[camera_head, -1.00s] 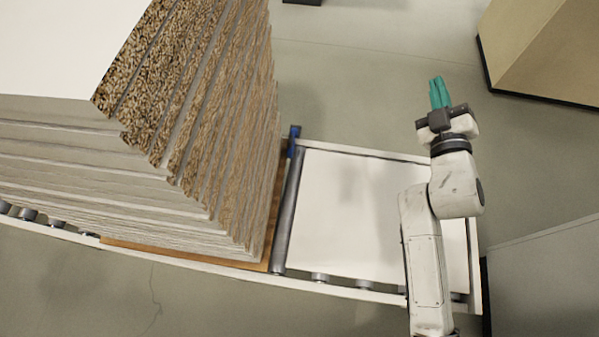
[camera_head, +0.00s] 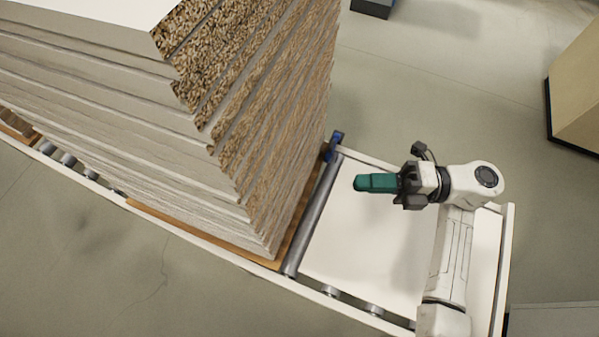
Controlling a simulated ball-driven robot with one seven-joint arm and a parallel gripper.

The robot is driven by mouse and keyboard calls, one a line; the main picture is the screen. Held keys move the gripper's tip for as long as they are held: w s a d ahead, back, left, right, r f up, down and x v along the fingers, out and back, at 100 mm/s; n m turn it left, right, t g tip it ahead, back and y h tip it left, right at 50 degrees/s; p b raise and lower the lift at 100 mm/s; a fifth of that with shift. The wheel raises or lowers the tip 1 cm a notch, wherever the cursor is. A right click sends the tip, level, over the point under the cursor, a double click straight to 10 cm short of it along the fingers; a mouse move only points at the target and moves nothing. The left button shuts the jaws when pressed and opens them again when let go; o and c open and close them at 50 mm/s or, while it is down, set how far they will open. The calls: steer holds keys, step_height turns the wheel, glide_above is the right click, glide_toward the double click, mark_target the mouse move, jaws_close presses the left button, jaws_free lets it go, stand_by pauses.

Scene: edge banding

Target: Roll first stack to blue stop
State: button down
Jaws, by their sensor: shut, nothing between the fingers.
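A tall stack of white-faced chipboard panels (camera_head: 255,130) stands on a brown base board (camera_head: 190,230) on the roller conveyor at the left. A blue stop (camera_head: 333,146) shows at the conveyor's far side, close by the stack's right edge. I cannot tell whether they touch. My gripper (camera_head: 358,183), with green fingers, is shut and empty. It is above the white conveyor section, to the right of the stack and the blue stop, pointing left toward them and apart from both.
A grey roller (camera_head: 313,215) lies between the stack and a flat white panel (camera_head: 375,240) in the conveyor frame. A second brown base shows at the far left (camera_head: 14,130). A tan block (camera_head: 578,95) stands at the upper right.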

steer(key=g, duration=0.1)
steer(key=p, duration=0.3)
glide_toward(277, 176)
steer(key=s+a, duration=0.2)
steer(key=s, duration=0.1)
steer(key=a, duration=0.1)
steer(key=w+a, duration=0.1)
steer(key=a, duration=0.1)
steer(key=shift+w+r, duration=0.3)
steer(key=shift+w+a, duration=0.35)
steer(key=shift+a, duration=0.1)
steer(key=shift+a+f, duration=0.1)
